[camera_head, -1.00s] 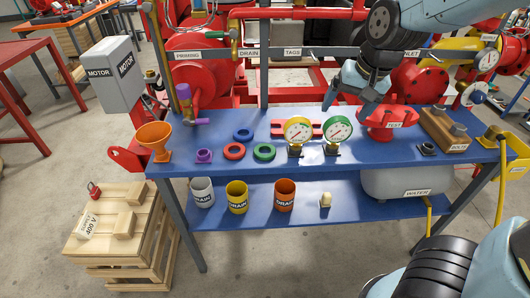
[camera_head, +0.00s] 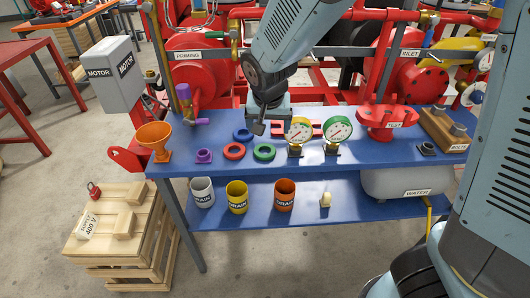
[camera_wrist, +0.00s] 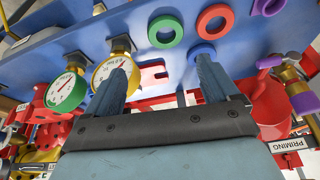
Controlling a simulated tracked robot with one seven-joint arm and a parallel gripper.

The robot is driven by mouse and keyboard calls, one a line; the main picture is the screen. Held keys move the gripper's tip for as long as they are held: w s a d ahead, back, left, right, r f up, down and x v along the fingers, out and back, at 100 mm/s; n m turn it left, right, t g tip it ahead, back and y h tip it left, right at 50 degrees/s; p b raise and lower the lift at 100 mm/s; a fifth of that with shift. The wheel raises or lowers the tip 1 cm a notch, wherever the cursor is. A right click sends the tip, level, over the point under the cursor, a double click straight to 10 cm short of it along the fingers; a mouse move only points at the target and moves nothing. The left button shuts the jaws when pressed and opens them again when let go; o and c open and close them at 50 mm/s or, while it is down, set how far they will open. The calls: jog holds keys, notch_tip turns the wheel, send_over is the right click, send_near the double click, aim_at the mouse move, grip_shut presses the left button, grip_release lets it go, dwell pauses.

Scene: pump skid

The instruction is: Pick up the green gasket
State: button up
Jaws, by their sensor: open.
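The green gasket (camera_head: 264,152) is a flat ring lying on the blue bench top, right of the red gasket (camera_head: 234,151) and left of the yellow-rimmed gauge (camera_head: 299,131). It also shows in the wrist view (camera_wrist: 165,32), beyond my fingertips and between them from left to right. My gripper (camera_head: 257,128) hangs above the back of the bench, behind the green gasket and close to the blue gasket (camera_head: 243,134). In the wrist view my gripper (camera_wrist: 163,75) has its two fingers wide apart with nothing between them.
The yellow-rimmed gauge and a green-rimmed gauge (camera_head: 337,131) stand upright right of the gaskets. A purple ring (camera_head: 204,156) and an orange funnel (camera_head: 155,138) are at the left. A red bracket (camera_head: 290,128) lies behind the gauges. Bare bench lies in front of the gauges.

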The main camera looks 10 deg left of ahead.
aim_at(265, 151)
jog(key=shift+a+x, duration=0.2)
jog(key=shift+x, duration=2.1)
jog(key=shift+a+x, duration=0.15)
jog(key=shift+x, duration=2.15)
jog(key=shift+a+x, duration=0.2)
jog(key=shift+x, duration=2.05)
jog(key=shift+c, duration=0.4)
jog(key=shift+s, duration=0.1)
jog(key=c, duration=0.8)
